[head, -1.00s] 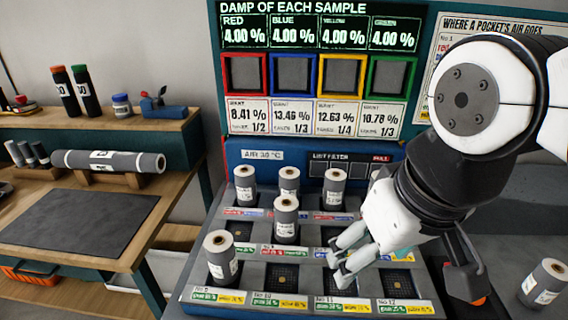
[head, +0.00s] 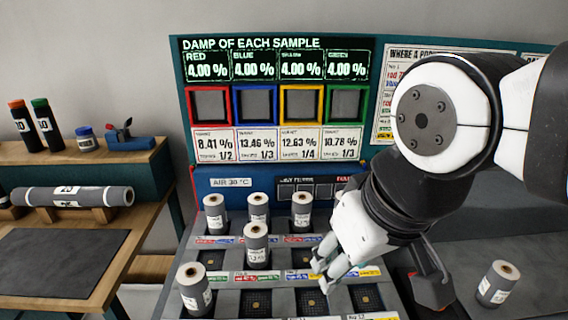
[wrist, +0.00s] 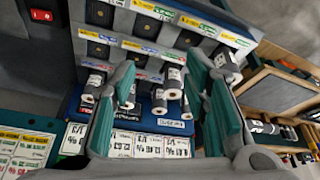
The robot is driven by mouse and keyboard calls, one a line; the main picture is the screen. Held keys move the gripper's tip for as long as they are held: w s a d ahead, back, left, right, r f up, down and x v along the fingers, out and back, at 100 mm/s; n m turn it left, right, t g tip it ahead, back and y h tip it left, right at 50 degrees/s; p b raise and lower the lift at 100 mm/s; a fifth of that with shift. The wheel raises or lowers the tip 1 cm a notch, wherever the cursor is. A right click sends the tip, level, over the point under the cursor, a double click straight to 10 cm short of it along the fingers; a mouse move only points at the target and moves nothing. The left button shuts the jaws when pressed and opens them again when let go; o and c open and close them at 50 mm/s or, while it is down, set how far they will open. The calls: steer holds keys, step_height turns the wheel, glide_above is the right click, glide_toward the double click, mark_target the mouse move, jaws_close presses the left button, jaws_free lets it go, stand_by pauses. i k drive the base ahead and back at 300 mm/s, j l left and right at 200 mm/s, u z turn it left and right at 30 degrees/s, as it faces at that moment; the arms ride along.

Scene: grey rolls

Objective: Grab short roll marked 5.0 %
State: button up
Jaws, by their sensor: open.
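Short grey rolls with white labels stand in the pocketed rack (head: 232,300): a back row of three, left (head: 215,215), middle (head: 258,212) and right (head: 302,212), one in front of them (head: 256,245) and one at front left (head: 194,290). Another short roll (head: 497,284) stands apart at right. I cannot read 5.0 % on any label. My gripper (head: 325,276) is open and empty over the rack's right part, right of the rolls. In the wrist view, rolls show beyond and between the open fingers (wrist: 162,75), including one near the middle (wrist: 159,98).
A panel with four coloured frames (head: 275,103) rises behind the rack. On the left bench lie a long grey roll (head: 72,197) and a dark mat (head: 62,262), with bottles and a blue device (head: 128,139) on its shelf. Several rack pockets are empty.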

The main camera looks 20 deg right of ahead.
mark_target(497, 283)
steer(key=z, duration=1.55)
steer(key=k+j+u, duration=0.2)
steer(key=u, duration=0.15)
steer(key=k+j+u, duration=0.1)
steer(key=j+u, duration=0.3)
